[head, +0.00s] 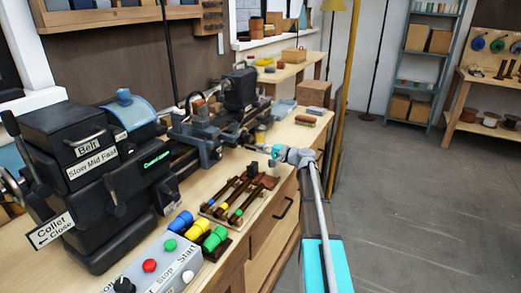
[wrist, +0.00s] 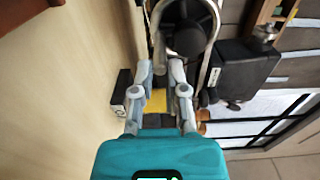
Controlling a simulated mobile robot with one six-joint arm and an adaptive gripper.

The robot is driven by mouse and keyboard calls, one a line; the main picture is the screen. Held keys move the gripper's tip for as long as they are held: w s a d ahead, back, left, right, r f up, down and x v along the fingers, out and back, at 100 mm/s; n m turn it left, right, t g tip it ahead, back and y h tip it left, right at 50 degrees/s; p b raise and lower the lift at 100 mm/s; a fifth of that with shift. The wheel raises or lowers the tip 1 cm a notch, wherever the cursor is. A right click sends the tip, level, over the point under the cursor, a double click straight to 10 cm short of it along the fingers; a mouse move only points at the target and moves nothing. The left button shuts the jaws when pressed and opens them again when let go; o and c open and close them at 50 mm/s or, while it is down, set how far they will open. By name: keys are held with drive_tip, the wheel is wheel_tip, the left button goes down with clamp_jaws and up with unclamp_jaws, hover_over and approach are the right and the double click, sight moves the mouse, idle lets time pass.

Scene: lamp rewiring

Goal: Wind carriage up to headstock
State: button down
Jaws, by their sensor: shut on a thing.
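The dark lathe stands along the bench in the head view. Its headstock (head: 95,165), at the left, bears Belt and speed labels. The carriage (head: 205,140) sits to its right on the bed, with a gap between them. My gripper (head: 250,147) reaches left to the front of the carriage. In the wrist view my gripper (wrist: 160,68) has its fingers at the side of a handwheel (wrist: 188,38) with a dark hub and bright rim. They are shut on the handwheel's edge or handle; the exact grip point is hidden.
Tool holders with coloured handles (head: 238,198) lie on the bench in front of the lathe. A control box (head: 150,270) with knob and buttons stands at the front left. A wooden box (head: 314,93) is farther back. The floor at the right is clear.

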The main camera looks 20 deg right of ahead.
drive_tip(key=shift+w+d+r, duration=0.25)
drive_tip(key=shift+w, duration=0.05)
drive_tip(key=shift+w+d+r+p, duration=0.2)
drive_tip(key=shift+p, duration=0.2)
drive_tip(key=shift+r, duration=0.1)
idle(0.5)
drive_tip(key=shift+d+r+p, duration=0.15)
drive_tip(key=shift+r+p, duration=0.25)
drive_tip(key=shift+p, duration=0.1)
drive_tip(key=shift+w+d+r+p, duration=0.15)
drive_tip(key=shift+d+r+p, duration=0.15)
drive_tip(key=shift+r+p, duration=0.35)
